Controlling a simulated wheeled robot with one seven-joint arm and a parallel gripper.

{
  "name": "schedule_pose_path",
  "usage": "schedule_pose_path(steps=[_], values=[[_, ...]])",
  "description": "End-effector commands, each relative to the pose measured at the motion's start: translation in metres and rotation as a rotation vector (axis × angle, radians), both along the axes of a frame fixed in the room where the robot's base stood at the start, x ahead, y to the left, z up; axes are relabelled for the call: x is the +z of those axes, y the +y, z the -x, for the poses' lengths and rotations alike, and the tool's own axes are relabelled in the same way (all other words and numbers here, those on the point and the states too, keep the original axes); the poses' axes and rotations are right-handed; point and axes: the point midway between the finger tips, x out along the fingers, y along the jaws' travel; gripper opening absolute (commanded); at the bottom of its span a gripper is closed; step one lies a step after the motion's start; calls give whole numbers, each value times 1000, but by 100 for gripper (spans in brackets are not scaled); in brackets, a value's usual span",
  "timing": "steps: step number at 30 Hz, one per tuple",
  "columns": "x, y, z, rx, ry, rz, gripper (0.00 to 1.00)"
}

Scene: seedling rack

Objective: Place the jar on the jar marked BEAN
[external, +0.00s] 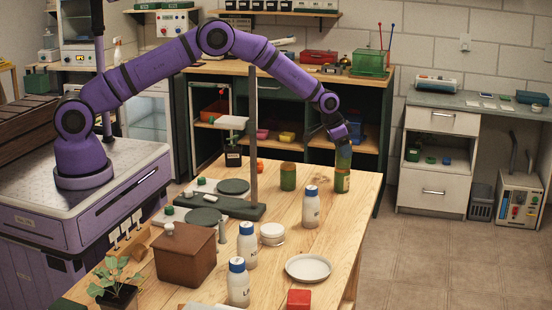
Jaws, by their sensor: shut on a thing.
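My gripper (342,142) is at the far right of the wooden table, pointing down, shut on the top of a green jar (343,158). The held jar is upright, directly above a second green jar with a pale label (341,183), which stands on the table. The two look in line, and I see no clear gap, but I cannot tell whether they touch. The label is too small to read. Another green jar (288,176) with a brownish top stands to the left. I cannot read any BEAN mark.
Blue-capped white bottles (311,208) stand in front on the table (345,225). A stand with a tall post (253,130) rises left of the jars, under my arm.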

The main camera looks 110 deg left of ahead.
Motion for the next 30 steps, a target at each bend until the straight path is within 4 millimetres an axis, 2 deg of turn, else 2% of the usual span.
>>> schedule_pose_path(steps=[1, 2, 3, 5, 13, 17, 20, 30], values=[[-2, 0, 0, 0, 0, 0, 32], [-2, 0, 0, 0, 0, 0, 62], [-2, 0, 0, 0, 0, 0, 71], [-2, 0, 0, 0, 0, 0, 83], [-1, 0, 0, 0, 0, 0, 83], [7, -1, 1, 0, -1, 0, 83], [19, -3, 6, 0, -2, -1, 83], [80, -14, 28, 0, -2, -1, 83]])
